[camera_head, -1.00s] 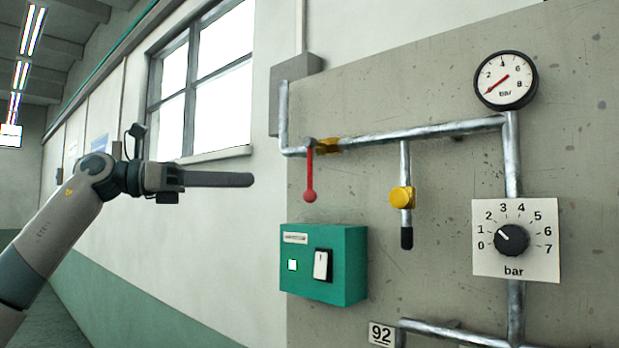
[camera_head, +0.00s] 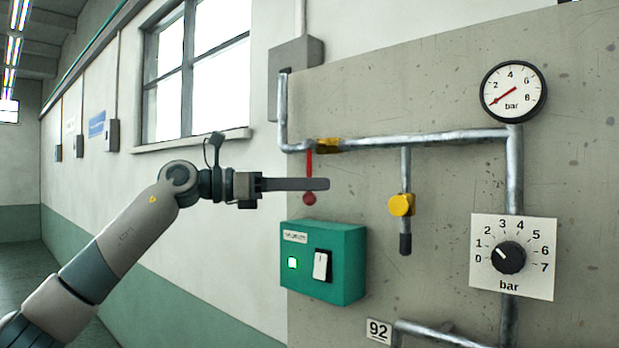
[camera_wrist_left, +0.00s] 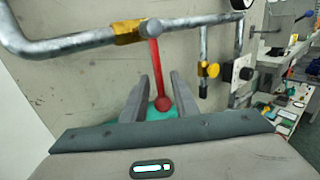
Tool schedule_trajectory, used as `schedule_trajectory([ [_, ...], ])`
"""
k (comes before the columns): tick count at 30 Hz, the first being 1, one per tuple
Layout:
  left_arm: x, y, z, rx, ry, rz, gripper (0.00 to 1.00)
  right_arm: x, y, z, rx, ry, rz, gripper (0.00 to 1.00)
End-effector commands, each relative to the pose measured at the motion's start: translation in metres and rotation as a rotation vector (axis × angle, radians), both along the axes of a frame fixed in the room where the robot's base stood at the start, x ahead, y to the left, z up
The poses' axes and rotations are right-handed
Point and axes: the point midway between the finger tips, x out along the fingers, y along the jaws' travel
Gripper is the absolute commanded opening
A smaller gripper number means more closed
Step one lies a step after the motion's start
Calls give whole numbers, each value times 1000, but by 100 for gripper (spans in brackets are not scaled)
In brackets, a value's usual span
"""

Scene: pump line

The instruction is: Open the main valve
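The main valve has a red lever (camera_head: 309,163) with a round red knob (camera_head: 310,199), hanging straight down from a brass fitting (camera_head: 327,145) on the upper pipe. My left gripper (camera_head: 325,184) reaches in from the left and overlaps the lower lever in the head view. In the left wrist view the left gripper (camera_wrist_left: 162,93) is open. The red lever (camera_wrist_left: 157,72) shows between its two fingers, with the red knob (camera_wrist_left: 163,103) low in the gap. I cannot tell whether a finger touches it. My right gripper is not in view.
A green switch box (camera_head: 345,262) with a lit lamp sits just below the lever. To the right are a small yellow valve (camera_head: 401,205), a pressure gauge (camera_head: 513,91) and a bar dial (camera_head: 509,257). Free room lies left of the panel.

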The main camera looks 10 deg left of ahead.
Motion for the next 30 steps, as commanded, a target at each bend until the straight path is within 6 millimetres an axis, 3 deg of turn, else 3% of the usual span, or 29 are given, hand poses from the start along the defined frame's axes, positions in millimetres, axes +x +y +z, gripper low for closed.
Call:
schedule_trajectory([
  [8,0,-1,-1,0,0,0,27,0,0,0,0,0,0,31],
  [12,0,-1,-1,0,0,0,0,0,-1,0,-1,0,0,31],
  [30,0,0,0,0,0,0,0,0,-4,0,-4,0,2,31],
])
